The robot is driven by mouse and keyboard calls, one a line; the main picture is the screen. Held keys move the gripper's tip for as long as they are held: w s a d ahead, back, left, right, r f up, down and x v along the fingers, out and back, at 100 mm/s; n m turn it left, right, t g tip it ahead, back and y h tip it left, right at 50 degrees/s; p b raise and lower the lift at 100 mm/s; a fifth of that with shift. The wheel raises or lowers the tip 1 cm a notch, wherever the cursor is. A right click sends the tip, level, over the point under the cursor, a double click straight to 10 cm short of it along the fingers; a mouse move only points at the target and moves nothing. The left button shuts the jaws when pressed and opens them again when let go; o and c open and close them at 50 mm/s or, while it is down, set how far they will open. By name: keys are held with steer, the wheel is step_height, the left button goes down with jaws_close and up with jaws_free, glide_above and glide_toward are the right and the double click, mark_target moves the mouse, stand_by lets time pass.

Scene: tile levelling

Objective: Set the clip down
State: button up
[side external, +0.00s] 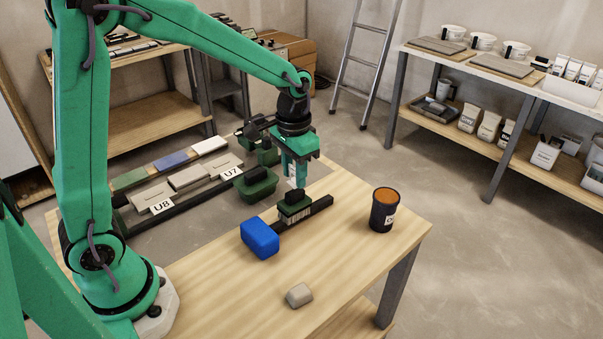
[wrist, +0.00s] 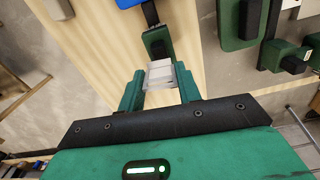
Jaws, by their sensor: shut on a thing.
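My gripper (side external: 296,183) points down over the front workbench, and its two green fingers also show in the wrist view (wrist: 160,92). It is shut on a small whitish clip (wrist: 160,74), which sits between the fingertips. In the side view the clip is mostly hidden by the fingers. Just below the fingertips is a green block with a black top (side external: 294,209), on a dark bar (side external: 318,211). The same block (wrist: 158,43) lies just beyond the clip in the wrist view. I cannot tell whether the clip touches it.
A dark cup with an orange top (side external: 384,210) stands to the right, and a grey block (side external: 299,295) lies in front. Green tools (side external: 256,184) and tiles labelled U7 and U8 lie behind left. The bench's front right is clear.

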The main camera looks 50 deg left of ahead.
steer(key=shift+n, duration=0.5)
steer(key=s+a, duration=0.1)
steer(key=s, duration=0.3)
steer(key=s+a, duration=0.1)
steer(key=s, duration=0.3)
steer(key=s+a+f, duration=0.1)
steer(key=s, duration=0.3)
steer(key=shift+s+a+f, duration=0.1)
steer(key=shift+s+a, duration=0.05)
steer(key=shift+s+a+f, duration=0.1)
steer(key=shift+s+f, duration=0.1)
steer(key=shift+s, duration=0.5)
glide_above(219, 215)
step_height(219, 215, down, 7)
steer(key=shift+f, duration=2)
steer(key=shift+f, duration=0.15)
steer(key=o, duration=1)
steer(key=shift+c, duration=0.2)
